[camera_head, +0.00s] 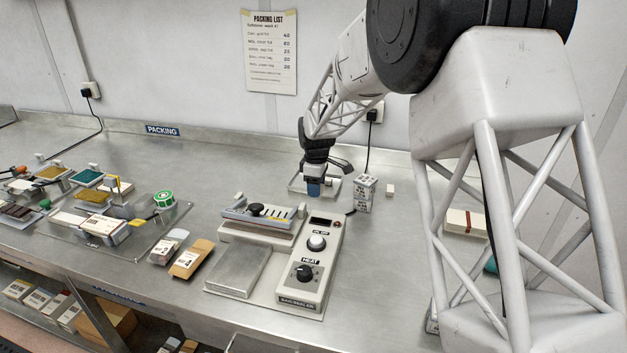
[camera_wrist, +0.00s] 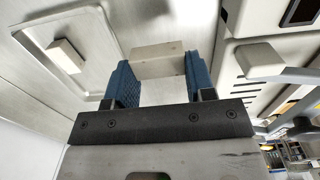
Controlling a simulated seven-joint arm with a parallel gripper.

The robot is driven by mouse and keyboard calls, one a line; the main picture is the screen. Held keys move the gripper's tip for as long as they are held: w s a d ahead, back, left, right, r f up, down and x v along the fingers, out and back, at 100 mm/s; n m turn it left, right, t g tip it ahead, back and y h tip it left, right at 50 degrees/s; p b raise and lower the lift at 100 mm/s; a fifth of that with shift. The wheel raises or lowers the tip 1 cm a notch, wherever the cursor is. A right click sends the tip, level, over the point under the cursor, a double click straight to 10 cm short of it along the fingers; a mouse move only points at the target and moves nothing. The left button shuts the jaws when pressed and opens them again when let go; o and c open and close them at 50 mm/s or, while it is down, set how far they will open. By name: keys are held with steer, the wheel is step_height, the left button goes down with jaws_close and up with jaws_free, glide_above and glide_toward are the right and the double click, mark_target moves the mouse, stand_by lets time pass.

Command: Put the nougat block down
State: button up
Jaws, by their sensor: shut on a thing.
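My gripper (camera_wrist: 157,80) has its two blue fingers shut on a cream nougat block (camera_wrist: 158,66), seen in the wrist view between the fingertips. In the head view my gripper (camera_head: 313,187) points down low over a shallow pale tray (camera_head: 291,190), behind the sealer; the held block is not clear there. A second small cream block (camera_wrist: 66,56) lies in the shallow tray (camera_wrist: 30,38) in the wrist view, left of the fingers and apart from them. I cannot tell whether the held block touches the surface below.
The sealer (camera_head: 311,265) with knobs stands just in front of my gripper. A printed box (camera_head: 364,193) and a small white block (camera_head: 390,190) stand to the right. Packs and trays crowd the left; the bench (camera_head: 235,165) behind the sealer on the left is clear.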

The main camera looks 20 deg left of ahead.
steer(key=shift+w+a+f, duration=0.25)
steer(key=shift+w+a, duration=0.95)
steer(key=shift+w, duration=1.15)
steer(key=shift+w+a+f, duration=0.25)
steer(key=shift+w+a, duration=0.95)
steer(key=shift+w, duration=1.2)
steer(key=shift+w+a+f, duration=0.25)
steer(key=shift+w+a, duration=0.95)
steer(key=shift+w, duration=1.15)
steer(key=shift+f, duration=1.8)
steer(key=o, duration=0.4)
steer(key=shift+f, duration=0.15)
steer(key=shift+o, duration=1)
step_height(320, 180, up, 12)
steer(key=shift+r, duration=0.2)
